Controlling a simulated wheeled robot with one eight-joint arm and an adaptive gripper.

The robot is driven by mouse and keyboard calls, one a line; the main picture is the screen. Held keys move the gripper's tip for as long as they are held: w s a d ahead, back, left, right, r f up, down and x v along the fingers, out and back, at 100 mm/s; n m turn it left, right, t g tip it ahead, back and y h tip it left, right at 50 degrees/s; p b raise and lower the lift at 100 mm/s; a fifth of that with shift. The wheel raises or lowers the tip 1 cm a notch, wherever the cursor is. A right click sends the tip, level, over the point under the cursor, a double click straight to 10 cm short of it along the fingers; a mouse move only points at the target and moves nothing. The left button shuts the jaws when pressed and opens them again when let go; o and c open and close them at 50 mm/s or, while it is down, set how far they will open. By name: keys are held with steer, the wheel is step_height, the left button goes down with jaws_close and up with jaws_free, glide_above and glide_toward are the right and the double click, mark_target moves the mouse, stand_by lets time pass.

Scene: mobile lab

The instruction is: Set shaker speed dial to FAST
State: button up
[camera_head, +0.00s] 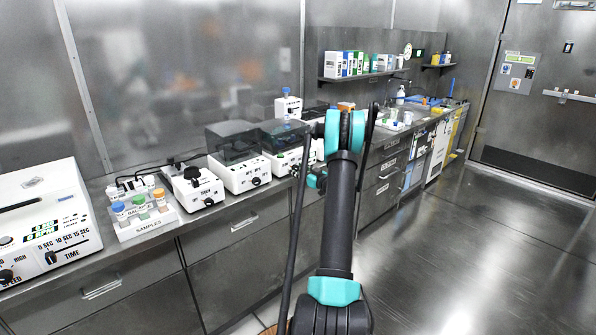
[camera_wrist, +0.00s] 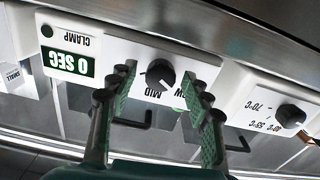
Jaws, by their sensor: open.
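In the wrist view, which shows labels upside down, the round black speed dial (camera_wrist: 160,73) sits on the white shaker front panel (camera_wrist: 115,48). The word MID is printed beside it, and a partly covered word ending in "OW" lies near the right finger. No FAST label can be read. My gripper (camera_wrist: 160,80) is open, with one green-padded finger on each side of the dial; I cannot tell whether either touches it. A "0 SEC" display (camera_wrist: 68,62) and the word CLAMP are on the same panel.
Another white unit with a black temperature knob (camera_wrist: 290,116) is close on the right in the wrist view. In the head view, a samples rack (camera_head: 148,229) and a unit with SPEED and TIME knobs (camera_head: 45,225) stand on the bench. The floor (camera_head: 480,240) at right is clear.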

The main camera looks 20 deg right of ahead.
jaws_close()
